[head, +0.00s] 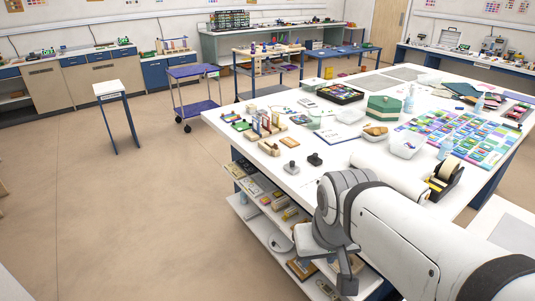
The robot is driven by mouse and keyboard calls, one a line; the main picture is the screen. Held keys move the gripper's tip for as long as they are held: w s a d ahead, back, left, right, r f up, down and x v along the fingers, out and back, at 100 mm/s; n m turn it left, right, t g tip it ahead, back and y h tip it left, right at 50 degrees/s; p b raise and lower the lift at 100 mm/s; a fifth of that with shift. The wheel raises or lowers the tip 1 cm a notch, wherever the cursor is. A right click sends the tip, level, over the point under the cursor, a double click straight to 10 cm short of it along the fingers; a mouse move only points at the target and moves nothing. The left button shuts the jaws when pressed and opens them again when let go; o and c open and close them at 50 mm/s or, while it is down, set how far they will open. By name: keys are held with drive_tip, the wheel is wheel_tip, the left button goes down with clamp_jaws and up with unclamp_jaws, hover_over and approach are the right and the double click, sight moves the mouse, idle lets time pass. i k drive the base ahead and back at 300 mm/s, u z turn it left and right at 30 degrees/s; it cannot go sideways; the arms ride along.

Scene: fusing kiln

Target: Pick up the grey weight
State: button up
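A small grey weight (291,168) with a knob on top stands upright on the white worktable (345,175), near its left front edge. A similar black weight (314,159) stands just right of it and a little farther back. My gripper (347,280) hangs at the end of my white arm, beyond the table's left edge, in front of the lower shelf. It is below and to the right of the grey weight in the picture, well apart from it. Its fingers are seen from one side, so their opening is unclear. I see nothing held in it.
Near the weights are a tan block (289,142), a rack of coloured glass (264,133), a white sheet (338,133) and a tape dispenser (444,181). The lower shelf (255,223) holds boxes and glass pieces.

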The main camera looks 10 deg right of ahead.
sight(291, 167)
drive_tip(key=u, duration=1.55)
drive_tip(key=i, duration=2.35)
drive_tip(key=z, duration=1.5)
drive_tip(key=k, duration=0.1)
drive_tip(key=z, duration=2.5)
drive_tip(key=i, duration=0.8)
drive_tip(key=z, duration=0.05)
